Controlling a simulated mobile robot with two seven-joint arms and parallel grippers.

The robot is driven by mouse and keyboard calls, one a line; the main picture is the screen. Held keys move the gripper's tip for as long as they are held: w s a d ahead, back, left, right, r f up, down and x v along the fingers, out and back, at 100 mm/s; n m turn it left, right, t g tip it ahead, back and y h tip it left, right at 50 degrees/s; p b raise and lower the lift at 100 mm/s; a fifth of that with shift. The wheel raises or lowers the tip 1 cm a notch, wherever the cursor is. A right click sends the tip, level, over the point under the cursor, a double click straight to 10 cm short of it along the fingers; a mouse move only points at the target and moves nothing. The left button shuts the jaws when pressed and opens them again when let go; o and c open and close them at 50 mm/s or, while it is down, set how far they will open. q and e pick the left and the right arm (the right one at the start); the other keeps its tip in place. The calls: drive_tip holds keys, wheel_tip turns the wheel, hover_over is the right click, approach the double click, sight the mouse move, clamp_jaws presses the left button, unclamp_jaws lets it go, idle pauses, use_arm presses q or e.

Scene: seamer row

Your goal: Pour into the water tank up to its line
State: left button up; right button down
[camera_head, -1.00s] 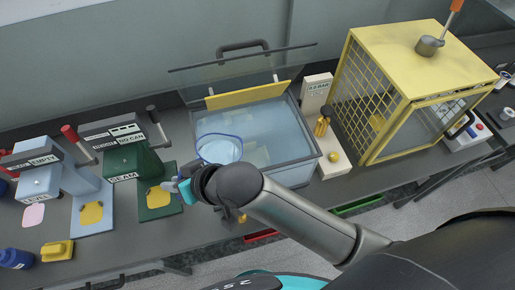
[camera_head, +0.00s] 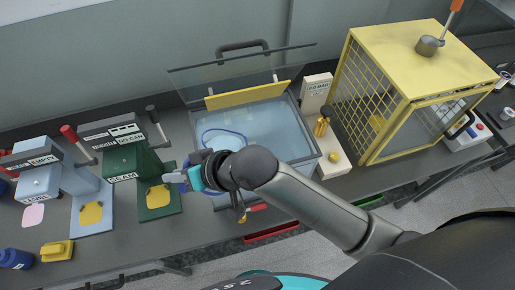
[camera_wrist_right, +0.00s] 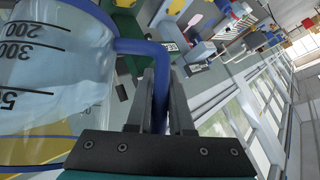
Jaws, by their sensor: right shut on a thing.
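The water tank (camera_head: 301,176) is a clear open box with pale blue water in it, and its clear lid (camera_head: 240,67) stands raised at the back. My right gripper (camera_head: 178,178) is at the tank's left front side, shut on the blue handle of a clear measuring jug (camera_wrist_right: 50,75). In the head view the jug's blue rim (camera_head: 222,131) shows over the tank's left part, and my wrist hides much of the jug. The wrist view shows black graduation marks and pale liquid in the jug. I cannot make out the tank's fill line. My left gripper is not in view.
A green seamer (camera_head: 130,158) and a blue-grey seamer (camera_head: 80,180) stand left of the tank. A white stand with a yellow-topped part (camera_head: 322,127) and a yellow mesh cage (camera_head: 405,75) stand to the right. A yellow block (camera_head: 57,250) lies at the front left.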

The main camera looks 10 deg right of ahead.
drive_tip(key=shift+w+d+r, duration=0.15)
drive_tip(key=shift+d+r, duration=0.1)
drive_tip(key=shift+w, duration=0.1)
drive_tip(key=shift+d+r+y, duration=0.15)
drive_tip(key=shift+d+y, duration=0.05)
drive_tip(key=shift+y, duration=0.2)
drive_tip(key=shift+w+d+r, duration=0.1)
drive_tip(key=shift+w+d, duration=0.05)
drive_tip(key=shift+w, duration=0.05)
idle(0.4)
drive_tip(key=shift+d+r+m, duration=0.1)
drive_tip(key=shift+d+m, duration=0.05)
drive_tip(key=shift+m, duration=0.15)
drive_tip(key=shift+w+d, duration=0.1)
drive_tip(key=shift+y, duration=0.4)
